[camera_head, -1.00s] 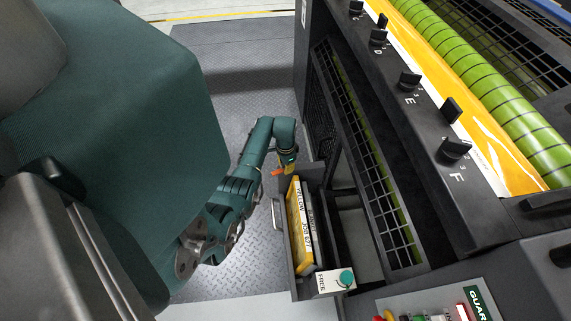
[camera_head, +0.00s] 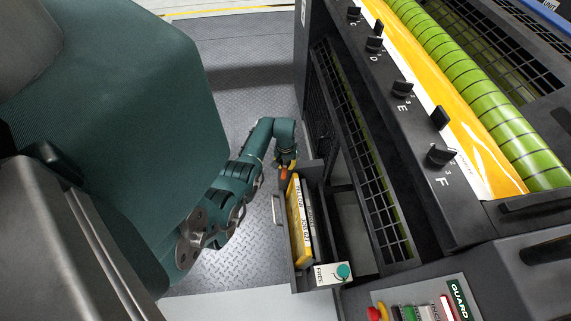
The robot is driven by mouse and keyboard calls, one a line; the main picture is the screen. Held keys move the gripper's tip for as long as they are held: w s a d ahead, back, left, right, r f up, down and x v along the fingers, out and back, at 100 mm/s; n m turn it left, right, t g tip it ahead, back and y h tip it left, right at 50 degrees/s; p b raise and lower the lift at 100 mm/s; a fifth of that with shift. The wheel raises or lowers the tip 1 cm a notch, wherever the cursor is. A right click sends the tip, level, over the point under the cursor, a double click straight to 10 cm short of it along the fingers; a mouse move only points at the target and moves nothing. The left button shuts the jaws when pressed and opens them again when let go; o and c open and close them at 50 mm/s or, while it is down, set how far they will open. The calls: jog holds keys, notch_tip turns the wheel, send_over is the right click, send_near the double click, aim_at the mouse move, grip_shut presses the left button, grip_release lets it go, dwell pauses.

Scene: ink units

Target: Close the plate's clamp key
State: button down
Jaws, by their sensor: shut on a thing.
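My gripper (camera_head: 287,165) is at the far end of the tray, past the top of the yellow plate. It is shut on a small orange piece (camera_head: 284,174) that looks like the clamp key. The fingers and most of this piece are too small to make out. The yellow plate (camera_head: 295,222), labelled "YELLOW" and "JOB 627", stands in a dark tray on the side of the press. A white block (camera_head: 325,274) marked "FREE" with a round green knob (camera_head: 343,271) is at the tray's near end, apart from my gripper.
A metal handle (camera_head: 276,209) sticks out from the tray's left side. The dark press with a mesh guard (camera_head: 375,205) and a row of knobs (camera_head: 402,90) stands on the right. A button panel (camera_head: 425,308) is at the bottom. Patterned metal floor (camera_head: 240,65) is open beyond.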

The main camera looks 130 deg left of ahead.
aim_at(285, 161)
jog(key=shift+d+f+n, duration=0.1)
jog(key=shift+f+n, duration=0.05)
jog(key=shift+n, duration=1.45)
jog(key=c, duration=1)
grip_release()
jog(key=shift+r, duration=0.45)
notch_tip(285, 161, up, 11)
jog(key=shift+r, duration=0.15)
